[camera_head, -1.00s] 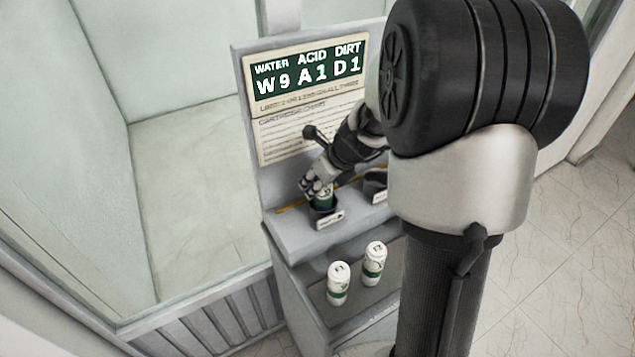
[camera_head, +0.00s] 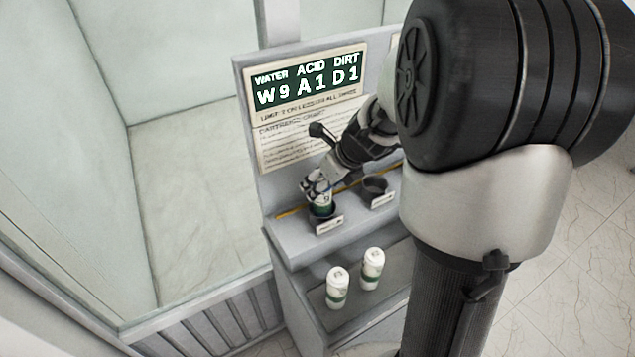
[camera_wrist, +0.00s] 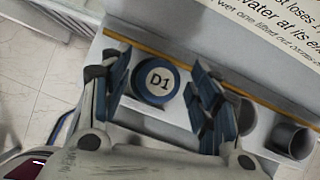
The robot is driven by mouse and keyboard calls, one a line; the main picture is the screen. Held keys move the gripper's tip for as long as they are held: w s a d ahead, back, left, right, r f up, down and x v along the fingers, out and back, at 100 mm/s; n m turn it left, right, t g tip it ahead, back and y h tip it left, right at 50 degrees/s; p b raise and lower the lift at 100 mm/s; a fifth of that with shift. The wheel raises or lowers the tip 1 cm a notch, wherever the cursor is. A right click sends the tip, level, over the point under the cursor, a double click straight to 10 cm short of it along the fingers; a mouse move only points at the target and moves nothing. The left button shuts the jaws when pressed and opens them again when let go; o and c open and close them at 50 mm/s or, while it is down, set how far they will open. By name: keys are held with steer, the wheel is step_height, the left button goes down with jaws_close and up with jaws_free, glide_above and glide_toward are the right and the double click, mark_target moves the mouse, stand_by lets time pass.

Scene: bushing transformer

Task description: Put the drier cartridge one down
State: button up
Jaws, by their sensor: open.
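The drier cartridge (camera_head: 321,208) stands upright in the left dark cup (camera_head: 327,222) on the upper ledge of the grey stand. It is white with a green band. The cartridge's lower part is hidden in the cup.
A second, empty-looking cup (camera_head: 376,186) stands to the right on the ledge. Two white-and-green cartridges (camera_head: 338,288) (camera_head: 372,268) stand on the lower shelf. A sign panel (camera_head: 310,78) reading "W9 A1 D1" rises behind the ledge.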

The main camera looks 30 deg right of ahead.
steer(key=a+p+v, duration=0.1)
steer(key=p+v, duration=0.2)
steer(key=v, duration=0.4)
steer(key=s+a+r+n, duration=0.7)
steer(key=s+a+n, duration=0.3)
steer(key=n, duration=0.6)
steer(key=s+a+n+g+h, duration=0.1)
steer(key=s+a+n, duration=0.3)
steer(key=s+n, duration=0.7)
steer(key=r+n, duration=0.1)
steer(key=n, duration=0.5)
steer(key=shift+s, duration=0.15)
